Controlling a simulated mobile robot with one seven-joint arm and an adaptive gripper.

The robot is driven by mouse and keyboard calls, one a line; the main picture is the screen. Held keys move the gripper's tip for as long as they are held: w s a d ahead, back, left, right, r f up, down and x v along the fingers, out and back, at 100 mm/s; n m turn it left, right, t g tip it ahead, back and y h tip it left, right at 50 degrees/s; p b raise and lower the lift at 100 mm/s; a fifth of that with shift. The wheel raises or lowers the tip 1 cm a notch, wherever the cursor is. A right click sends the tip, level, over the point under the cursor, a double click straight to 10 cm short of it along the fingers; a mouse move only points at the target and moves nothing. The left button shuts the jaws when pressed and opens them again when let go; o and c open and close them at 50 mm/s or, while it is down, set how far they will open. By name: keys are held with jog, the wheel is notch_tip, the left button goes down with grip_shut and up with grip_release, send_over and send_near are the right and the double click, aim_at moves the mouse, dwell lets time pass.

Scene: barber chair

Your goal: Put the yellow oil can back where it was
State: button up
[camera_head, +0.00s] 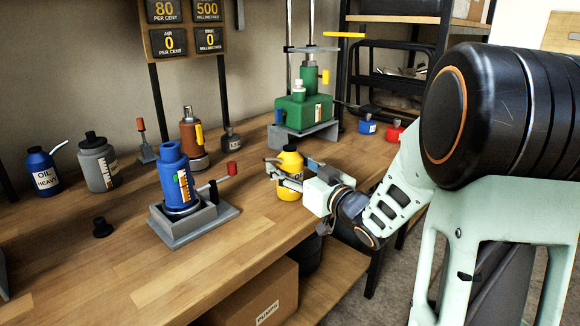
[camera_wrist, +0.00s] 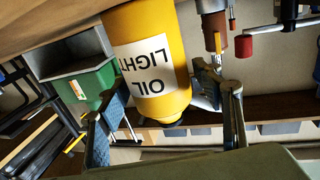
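The yellow oil can (camera_head: 289,186) has a dark cap and is upright at the right part of the wooden workbench (camera_head: 115,262), near its front edge. In the wrist view, which is upside down, the yellow oil can (camera_wrist: 150,75) shows its white OIL LIGHT label, and its base is cut off at the top.
A blue bottle in a grey stand with a red-handled lever (camera_head: 195,215) is left of the can. A green machine (camera_head: 303,110) stands behind it. Blue (camera_head: 367,124) and red (camera_head: 395,131) small cans are right. A cardboard box (camera_head: 262,295) sits below.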

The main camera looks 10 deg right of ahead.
jog(key=shift+r, duration=0.2)
jog(key=p+v, duration=0.1)
jog(key=v, duration=1.1)
jog(key=shift+p, duration=0.4)
